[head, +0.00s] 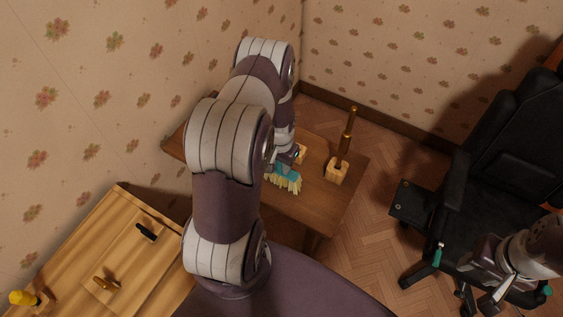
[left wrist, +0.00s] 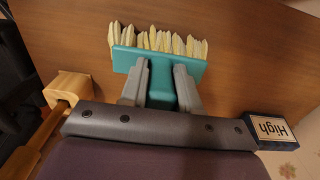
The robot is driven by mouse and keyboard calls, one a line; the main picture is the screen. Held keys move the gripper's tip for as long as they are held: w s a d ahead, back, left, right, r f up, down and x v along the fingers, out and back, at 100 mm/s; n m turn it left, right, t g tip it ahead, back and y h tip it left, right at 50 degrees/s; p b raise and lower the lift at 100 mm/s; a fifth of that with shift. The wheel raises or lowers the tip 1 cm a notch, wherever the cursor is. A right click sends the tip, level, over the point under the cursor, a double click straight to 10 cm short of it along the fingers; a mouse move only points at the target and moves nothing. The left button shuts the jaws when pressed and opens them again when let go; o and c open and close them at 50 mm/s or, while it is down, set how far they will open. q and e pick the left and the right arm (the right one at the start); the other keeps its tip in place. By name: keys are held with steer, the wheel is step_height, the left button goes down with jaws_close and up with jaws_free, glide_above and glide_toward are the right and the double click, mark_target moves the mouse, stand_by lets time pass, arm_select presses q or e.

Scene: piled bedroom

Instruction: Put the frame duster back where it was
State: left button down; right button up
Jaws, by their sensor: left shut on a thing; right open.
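The frame duster, a teal head with pale yellow bristles, shows in the head view (head: 286,178) and in the left wrist view (left wrist: 160,58). My left gripper (head: 284,158) is shut on the duster's teal stem, with its grey fingers (left wrist: 160,88) on both sides. The duster is over the small brown table (head: 315,207), bristles pointing away from the gripper. I cannot tell whether the bristles touch the tabletop. My right gripper (head: 497,292) is open and empty at the lower right, by the chair.
A wooden block with an upright brown rod (head: 337,171) stands on the table, right of the duster. A small block marked "High" (left wrist: 270,131) is beside my left gripper. A wooden dresser (head: 75,240) with small items is at left, a black office chair (head: 505,150) at right.

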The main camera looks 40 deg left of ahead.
arm_select(q)
steer(key=shift+w+f, duration=0.1)
steer(key=shift+f, duration=0.25)
steer(key=shift+a, duration=0.1)
steer(key=shift+s+f, duration=0.15)
steer(key=shift+s, duration=0.05)
steer(key=c, duration=0.8)
jaws_free()
steer(key=shift+w, duration=0.15)
